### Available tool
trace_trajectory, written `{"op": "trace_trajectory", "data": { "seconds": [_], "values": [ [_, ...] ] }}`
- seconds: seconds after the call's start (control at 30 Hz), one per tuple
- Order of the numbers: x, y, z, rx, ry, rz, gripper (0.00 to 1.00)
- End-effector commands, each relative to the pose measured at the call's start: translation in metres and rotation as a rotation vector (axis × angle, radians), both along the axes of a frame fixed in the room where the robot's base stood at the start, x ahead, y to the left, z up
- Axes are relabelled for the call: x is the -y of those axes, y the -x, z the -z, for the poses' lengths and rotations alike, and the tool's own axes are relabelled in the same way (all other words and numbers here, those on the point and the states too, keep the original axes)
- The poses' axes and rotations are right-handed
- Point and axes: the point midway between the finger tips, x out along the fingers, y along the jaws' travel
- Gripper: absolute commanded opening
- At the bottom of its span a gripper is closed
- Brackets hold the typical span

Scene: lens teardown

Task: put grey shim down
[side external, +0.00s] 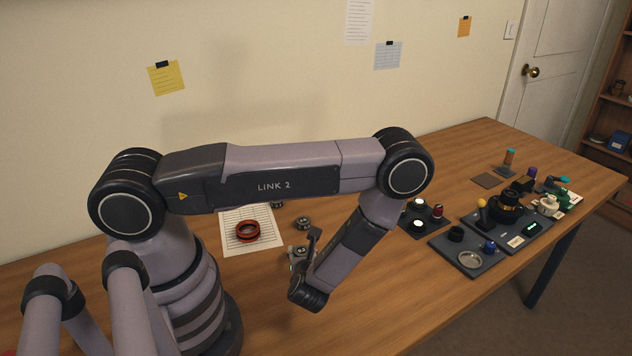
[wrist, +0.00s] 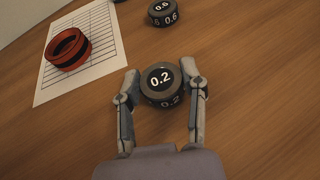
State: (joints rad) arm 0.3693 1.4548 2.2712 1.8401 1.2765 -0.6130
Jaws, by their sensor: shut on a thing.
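A dark grey shim (wrist: 162,88) marked 0.2 sits between the fingers of my gripper (wrist: 160,95) in the wrist view. My gripper is shut on it, with one finger on each side and the label facing the camera. In the side external view my gripper (side external: 300,256) is low over the wooden table, partly covered by my own arm. I cannot tell whether the shim's underside touches the table.
Another grey shim (wrist: 162,13) marked 0.6 stands beyond the held one. A red and black ring (wrist: 67,48) lies on a lined sheet (wrist: 92,68) at left. Dark trays (side external: 470,262) with parts fill the right side. Bare wood (wrist: 245,95) lies right of the gripper.

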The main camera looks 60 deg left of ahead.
Motion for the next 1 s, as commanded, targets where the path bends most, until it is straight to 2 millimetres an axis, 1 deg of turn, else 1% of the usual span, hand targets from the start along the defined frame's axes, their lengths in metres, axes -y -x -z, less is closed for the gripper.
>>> {"op": "trace_trajectory", "data": {
  "seconds": [0.17, 0.3, 0.4, 0.47, 0.57, 0.67, 0.77, 0.8, 0.9, 1.0],
  "values": [
    [0.0, -0.001, -0.026, 0.003, 0.001, 0.0, 0.05],
    [0.0, -0.001, -0.057, 0.004, 0.001, 0.0, 0.05],
    [0.0, 0.0, -0.075, 0.004, 0.001, -0.001, 0.05],
    [-0.001, -0.001, -0.083, 0.003, 0.0, -0.002, 0.05],
    [-0.008, -0.006, -0.092, 0.008, -0.003, -0.041, 0.05],
    [-0.029, -0.017, -0.099, 0.014, -0.013, -0.138, 0.05],
    [-0.06, -0.03, -0.106, 0.017, -0.02, -0.267, 0.05],
    [-0.073, -0.034, -0.109, 0.016, -0.02, -0.318, 0.05],
    [-0.104, -0.041, -0.117, 0.013, -0.016, -0.43, 0.05],
    [-0.127, -0.045, -0.124, 0.008, -0.007, -0.507, 0.05]
  ]
}}
